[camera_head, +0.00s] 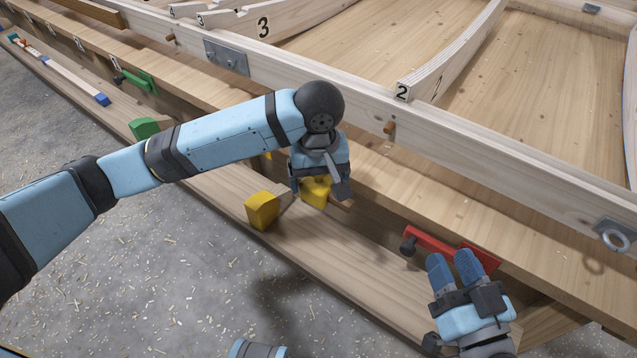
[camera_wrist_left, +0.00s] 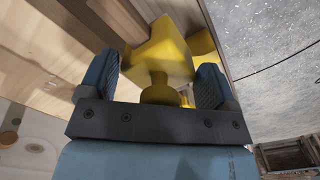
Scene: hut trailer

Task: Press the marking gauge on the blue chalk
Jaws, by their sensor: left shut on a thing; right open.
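My left gripper (camera_head: 318,180) points down over the wooden ledge and is shut on a yellow piece (camera_head: 316,192). In the left wrist view this yellow piece (camera_wrist_left: 160,52) shows a broad body and a round knob between the two fingers. I cannot tell for sure whether it is the marking gauge. A small blue block (camera_head: 103,99) lies at the end of a pale strip on the ledge, far left; it may be the blue chalk. My right gripper (camera_head: 455,265) is open and empty at the lower right, near a red piece with a black knob (camera_head: 440,245).
A second yellow block (camera_head: 262,210) sits on the ledge just left of the held piece. A green block (camera_head: 144,128) and a green piece with a dark knob (camera_head: 138,81) are further left. The timber frame (camera_head: 300,90) rises behind. The floor (camera_head: 140,260) in front is clear apart from shavings.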

